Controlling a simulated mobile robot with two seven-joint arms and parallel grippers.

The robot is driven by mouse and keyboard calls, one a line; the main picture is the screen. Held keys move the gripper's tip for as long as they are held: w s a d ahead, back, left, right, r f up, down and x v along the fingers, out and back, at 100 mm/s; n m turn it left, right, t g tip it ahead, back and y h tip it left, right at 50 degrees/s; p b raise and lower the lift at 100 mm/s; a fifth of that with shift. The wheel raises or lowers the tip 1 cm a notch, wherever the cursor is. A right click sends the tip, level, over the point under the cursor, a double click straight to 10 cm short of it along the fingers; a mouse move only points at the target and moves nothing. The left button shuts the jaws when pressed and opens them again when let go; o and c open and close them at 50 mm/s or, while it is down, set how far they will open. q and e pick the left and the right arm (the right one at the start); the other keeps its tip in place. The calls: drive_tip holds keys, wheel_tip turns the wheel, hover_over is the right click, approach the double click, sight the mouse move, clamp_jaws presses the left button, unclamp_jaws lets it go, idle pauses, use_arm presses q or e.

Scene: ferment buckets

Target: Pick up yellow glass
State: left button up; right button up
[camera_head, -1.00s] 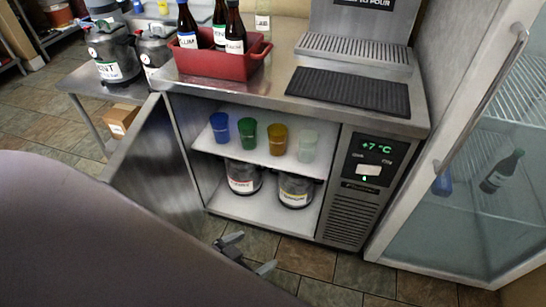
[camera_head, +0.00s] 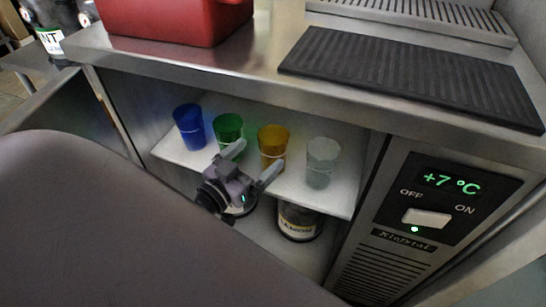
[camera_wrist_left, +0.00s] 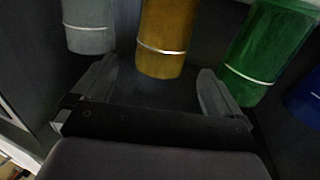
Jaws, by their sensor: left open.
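The yellow glass (camera_head: 273,142) stands upright on the upper shelf (camera_head: 339,203) of the open cabinet, between the green glass (camera_head: 228,132) and the clear glass (camera_head: 321,162). My left gripper (camera_head: 253,160) is open and empty in front of it, and one finger overlaps the glass's lower part in the head view. In the left wrist view the yellow glass (camera_wrist_left: 166,40) appears between and just beyond the open fingers (camera_wrist_left: 158,75). The clear glass (camera_wrist_left: 89,26) is beside the left finger there, and the green glass (camera_wrist_left: 265,50) beside the right. I cannot see contact. My right gripper is not in view.
A blue glass (camera_head: 189,127) stands left of the green one. A labelled dark container (camera_head: 299,221) stands below the shelf. The counter edge (camera_head: 260,87) overhangs the glasses, with a red crate (camera_head: 178,22) and black mat (camera_head: 405,70) on top. A control panel (camera_head: 440,203) is right.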

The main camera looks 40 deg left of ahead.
sight(263, 145)
use_arm(q)
drive_tip(key=shift+w+r+p, duration=0.15)
drive_tip(key=shift+w+p, duration=0.15)
drive_tip(key=shift+w, duration=0.3)
drive_tip(key=shift+w+r+p, duration=0.15)
drive_tip(key=shift+w+p, duration=0.1)
drive_tip(key=shift+w, duration=0.35)
drive_tip(key=w, duration=0.1)
drive_tip(key=w+p, duration=0.1)
drive_tip(key=w, duration=0.1)
drive_tip(key=shift+w+r, duration=0.3)
drive_tip(key=shift+w, duration=0.1)
drive_tip(key=shift+w+f+p, duration=0.1)
drive_tip(key=shift+w+p, duration=0.2)
drive_tip(key=shift+w, duration=0.1)
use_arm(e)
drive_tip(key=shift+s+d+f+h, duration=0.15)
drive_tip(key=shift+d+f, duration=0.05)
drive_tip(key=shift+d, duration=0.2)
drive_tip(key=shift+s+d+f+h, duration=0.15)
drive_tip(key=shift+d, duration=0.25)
use_arm(q)
drive_tip(key=c, duration=1.5)
